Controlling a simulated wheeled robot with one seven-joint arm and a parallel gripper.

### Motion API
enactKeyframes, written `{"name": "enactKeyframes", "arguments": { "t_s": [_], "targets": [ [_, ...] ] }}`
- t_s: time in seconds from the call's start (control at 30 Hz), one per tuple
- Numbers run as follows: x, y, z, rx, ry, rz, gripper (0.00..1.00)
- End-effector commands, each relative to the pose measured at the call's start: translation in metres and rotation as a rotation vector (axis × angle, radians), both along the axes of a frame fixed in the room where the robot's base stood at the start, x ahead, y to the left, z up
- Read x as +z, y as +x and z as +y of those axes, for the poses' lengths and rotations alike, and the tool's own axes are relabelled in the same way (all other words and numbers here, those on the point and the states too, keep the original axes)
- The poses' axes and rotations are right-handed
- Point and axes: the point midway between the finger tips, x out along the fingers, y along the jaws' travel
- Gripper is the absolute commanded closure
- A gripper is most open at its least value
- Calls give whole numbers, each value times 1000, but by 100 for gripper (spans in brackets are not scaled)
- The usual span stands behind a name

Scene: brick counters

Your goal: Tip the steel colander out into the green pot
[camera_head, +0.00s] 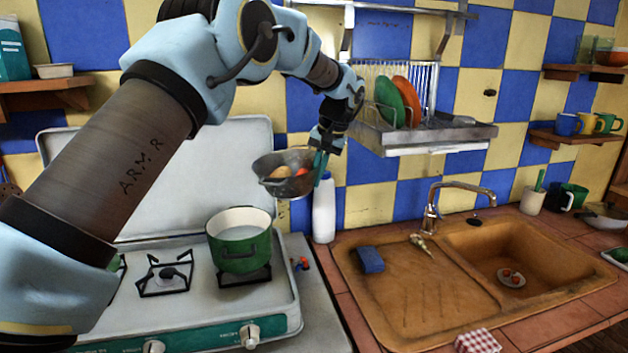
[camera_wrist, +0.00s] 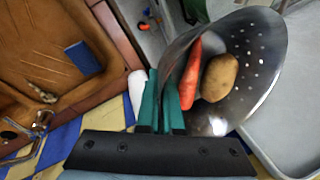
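The steel colander (camera_head: 274,184) is held in the air, to the right of and above the green pot (camera_head: 240,250). In the wrist view the colander (camera_wrist: 268,60) shows its perforated wall, with a carrot (camera_wrist: 190,72) and a potato (camera_wrist: 219,78) inside. My gripper (camera_head: 321,160) is shut on the colander's rim at its right side; its green fingers (camera_wrist: 162,105) show in the wrist view. The green pot stands upright and open on the right burner of the stove. Its cream inner wall shows; its bottom is hidden.
A white bottle (camera_head: 324,210) stands just right of the stove, below my gripper. The dish rack shelf (camera_head: 425,135) with plates hangs close to the right of my gripper. The stove's raised lid (camera_head: 160,185) stands behind the pot. The sink (camera_head: 500,260) lies at the right.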

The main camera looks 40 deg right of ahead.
Motion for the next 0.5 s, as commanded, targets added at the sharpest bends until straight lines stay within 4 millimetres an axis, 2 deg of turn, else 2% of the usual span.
{"name": "enactKeyframes", "arguments": {
  "t_s": [0.37, 0.5],
  "targets": [
    [31, 1, 0, 1, -248, 3, 100],
    [35, 1, 4, 2, -341, 5, 100]
  ]
}}
